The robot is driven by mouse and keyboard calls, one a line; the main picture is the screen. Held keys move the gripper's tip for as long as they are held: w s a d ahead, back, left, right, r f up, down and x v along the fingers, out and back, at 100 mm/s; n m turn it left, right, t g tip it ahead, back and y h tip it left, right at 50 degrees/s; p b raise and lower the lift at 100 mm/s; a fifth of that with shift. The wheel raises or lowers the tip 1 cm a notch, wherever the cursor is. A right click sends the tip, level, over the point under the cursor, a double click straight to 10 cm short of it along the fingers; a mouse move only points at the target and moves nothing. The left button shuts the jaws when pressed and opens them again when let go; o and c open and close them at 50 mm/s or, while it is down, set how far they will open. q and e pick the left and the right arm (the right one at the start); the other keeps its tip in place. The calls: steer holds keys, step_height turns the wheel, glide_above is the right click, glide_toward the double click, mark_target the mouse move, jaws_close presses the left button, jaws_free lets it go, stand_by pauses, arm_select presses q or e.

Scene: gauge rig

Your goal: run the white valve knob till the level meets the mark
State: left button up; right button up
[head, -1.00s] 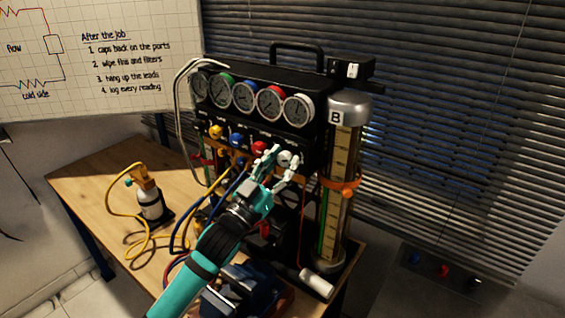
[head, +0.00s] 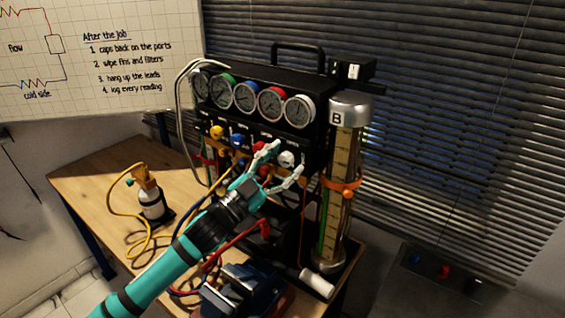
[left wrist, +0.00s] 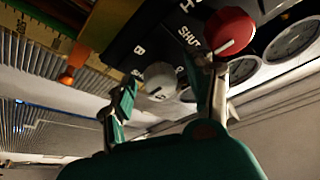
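The white valve knob (head: 287,158) is the rightmost of the coloured knobs under the gauges. In the left wrist view it (left wrist: 159,80) sits between my spread fingers, with gaps at both sides. My left gripper (head: 284,160) is open in front of the panel. One fingertip is near the red knob (head: 259,147), which also shows in the left wrist view (left wrist: 228,32). The clear column (head: 336,215) marked B has a scale and an orange ring (head: 342,187). I cannot make out the liquid level clearly. My right gripper is out of view.
The gauge rig with its dials (head: 244,97) stands on a wooden table (head: 95,172). A small bottle (head: 152,203) with a yellow hose is at left. Hoses and a blue vise-like tool (head: 240,290) crowd the front. The table's left part is mostly clear.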

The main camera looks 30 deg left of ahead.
arm_select(q)
steer(key=shift+s+f, duration=0.2)
steer(key=v, duration=1.1)
steer(key=shift+s+a, duration=0.15)
steer(key=shift+s, duration=0.1)
stand_by(0.6)
